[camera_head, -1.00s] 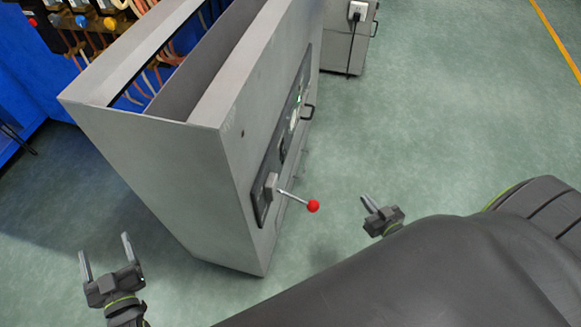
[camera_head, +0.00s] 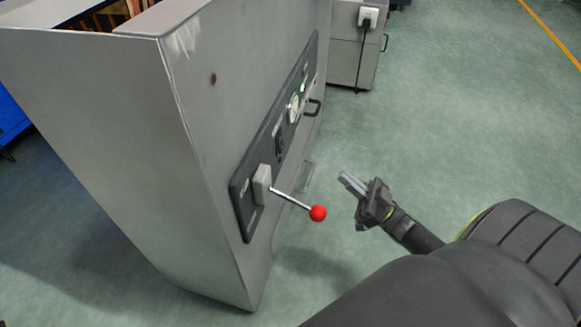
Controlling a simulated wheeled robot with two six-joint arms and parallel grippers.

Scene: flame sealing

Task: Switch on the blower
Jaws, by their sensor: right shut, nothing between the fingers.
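A grey metal cabinet (camera_head: 120,130) stands at the left, with a dark control panel (camera_head: 243,205) on its right-hand face. A lever with a red ball knob (camera_head: 318,213) sticks out from a grey block (camera_head: 262,184) at the near end of the panel. Farther along the panel are a round gauge (camera_head: 294,107), a small green light (camera_head: 302,87) and a black handle (camera_head: 314,107). My right gripper (camera_head: 347,182) is just right of the red knob in the picture, apart from it, with its fingers together and empty. Nothing visible is marked as the blower. My left gripper is out of view.
A smaller grey cabinet (camera_head: 346,70) with a white plug and socket (camera_head: 368,16) and a black cable stands at the back. A blue structure (camera_head: 12,105) is at the left edge. The green floor (camera_head: 450,110) right of the cabinets is clear.

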